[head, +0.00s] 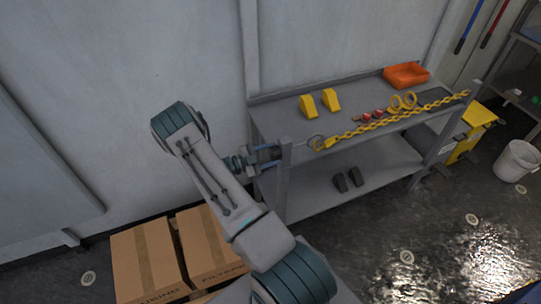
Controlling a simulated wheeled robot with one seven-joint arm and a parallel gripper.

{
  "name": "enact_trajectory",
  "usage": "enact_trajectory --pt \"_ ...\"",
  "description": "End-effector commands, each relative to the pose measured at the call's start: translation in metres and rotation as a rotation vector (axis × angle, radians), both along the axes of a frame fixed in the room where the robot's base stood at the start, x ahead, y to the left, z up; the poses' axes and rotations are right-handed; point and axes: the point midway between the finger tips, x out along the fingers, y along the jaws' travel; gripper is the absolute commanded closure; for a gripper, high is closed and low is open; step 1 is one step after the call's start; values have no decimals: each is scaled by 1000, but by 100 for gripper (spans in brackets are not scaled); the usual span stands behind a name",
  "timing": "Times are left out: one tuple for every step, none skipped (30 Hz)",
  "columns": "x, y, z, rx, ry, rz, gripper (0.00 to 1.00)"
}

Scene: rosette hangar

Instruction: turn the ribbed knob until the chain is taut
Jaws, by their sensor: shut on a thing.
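My gripper (260,157) is at the left end of a grey metal bench (370,168) and is shut on the dark knob (271,153) at the bench's end post. The jaws and my arm hide part of the knob, and its ribs are too small to make out. A yellow chain (400,116) runs along the front of the bench top, from a hook-like end piece (316,142) near the knob to the right end post. It lies in a nearly straight line. I cannot tell whether any slack is left in it.
On the bench top are two yellow wedges (320,103), small red pieces (372,115), yellow rings (402,101) and an orange bin (406,75). Dark blocks (348,180) lie on the lower shelf. Cardboard boxes (146,258) stand lower left; a white bucket (517,161) stands right.

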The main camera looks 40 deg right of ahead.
Motion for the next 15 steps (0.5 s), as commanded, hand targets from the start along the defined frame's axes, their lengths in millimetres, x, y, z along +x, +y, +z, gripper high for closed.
enact_trajectory --pt "0 0 -1 -9 -30 0 87" --pt "0 0 -2 -17 -57 1 87" --pt "0 0 -2 -29 -101 0 87" --pt "0 0 -2 -39 -138 0 87" --pt "0 0 -3 -48 -176 1 87" --pt "0 0 -3 -60 -223 1 87" --pt "0 0 -3 -69 -260 0 87" --pt "0 0 -3 -78 -297 0 87" --pt "0 0 -3 -91 -345 0 87" --pt "0 0 -3 -101 -381 1 87" --pt "0 0 -3 -110 -417 1 87" --pt "0 0 -2 -123 -466 1 87" --pt "0 0 -2 -132 -502 1 87" --pt "0 0 -3 -141 -538 1 87" --pt "0 0 -3 -153 -585 0 87"
